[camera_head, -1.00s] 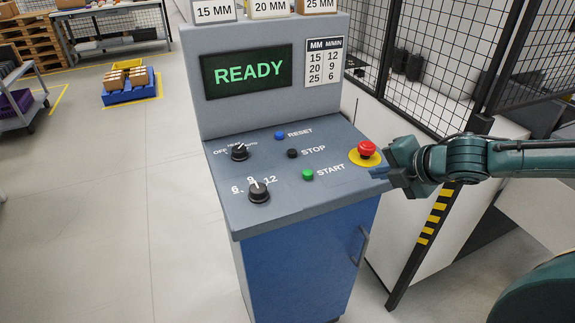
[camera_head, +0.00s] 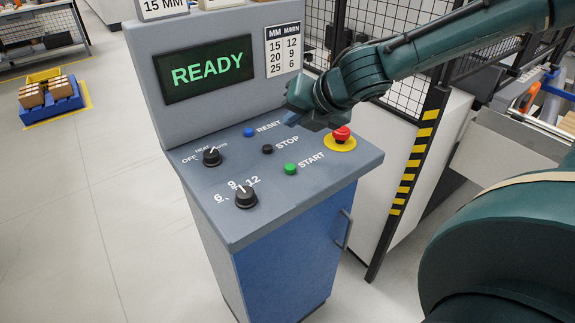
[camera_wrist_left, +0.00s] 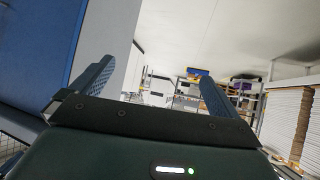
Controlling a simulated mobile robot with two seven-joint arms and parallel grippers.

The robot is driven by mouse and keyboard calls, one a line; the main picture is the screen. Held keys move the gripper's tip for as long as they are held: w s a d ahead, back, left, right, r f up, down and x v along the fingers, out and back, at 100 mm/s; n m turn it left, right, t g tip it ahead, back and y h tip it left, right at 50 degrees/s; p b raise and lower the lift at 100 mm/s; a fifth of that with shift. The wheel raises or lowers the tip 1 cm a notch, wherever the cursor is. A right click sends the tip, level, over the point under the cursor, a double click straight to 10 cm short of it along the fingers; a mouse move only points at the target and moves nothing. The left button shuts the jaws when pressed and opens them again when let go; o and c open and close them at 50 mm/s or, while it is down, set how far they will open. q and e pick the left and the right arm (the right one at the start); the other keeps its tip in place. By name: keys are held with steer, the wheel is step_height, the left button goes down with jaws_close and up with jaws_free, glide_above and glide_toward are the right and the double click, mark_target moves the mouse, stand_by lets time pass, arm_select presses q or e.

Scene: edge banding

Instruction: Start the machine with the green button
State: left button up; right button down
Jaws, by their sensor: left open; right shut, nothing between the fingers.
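The green START button (camera_head: 291,168) sits on the grey control panel (camera_head: 300,205), at the right of its sloped top. The screen (camera_head: 205,68) above the panel reads READY in green. My right gripper (camera_head: 290,122) is shut and empty. In the head view it appears over the back of the panel, above the STOP button (camera_head: 267,149) and beside the red emergency button (camera_head: 341,134), apart from the green button. Its fingertips are partly hidden by its own body. My left gripper (camera_wrist_left: 155,85) shows in the left wrist view, open and empty, away from the panel.
A blue RESET button (camera_head: 249,132) and two black knobs, the upper one (camera_head: 212,156) and the lower one (camera_head: 246,195), share the panel. A black mesh fence (camera_head: 330,30) and a striped post (camera_head: 408,185) stand at the right. Open floor (camera_head: 80,220) lies to the left.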

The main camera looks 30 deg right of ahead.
steer(key=b, duration=0.8)
glide_above(293, 169)
step_height(293, 169, down, 7)
steer(key=shift+s, duration=0.1)
arm_select(q)
steer(key=shift+w+d+f+m+t+h+b, duration=0.15)
steer(key=shift+w+d+f+t+h+b, duration=0.25)
steer(key=shift+d+f, duration=0.3)
steer(key=shift+w+d+f+m+t+h+b, duration=0.15)
steer(key=shift+w+d+f+t+h, duration=0.1)
steer(key=shift+d+f+h, duration=0.35)
arm_select(e)
steer(key=shift+f, duration=0.95)
arm_select(q)
steer(key=shift+r, duration=0.1)
arm_select(e)
steer(key=shift+f, duration=0.1)
arm_select(q)
steer(key=shift+f, duration=0.25)
arm_select(e)
steer(key=shift+f, duration=0.3)
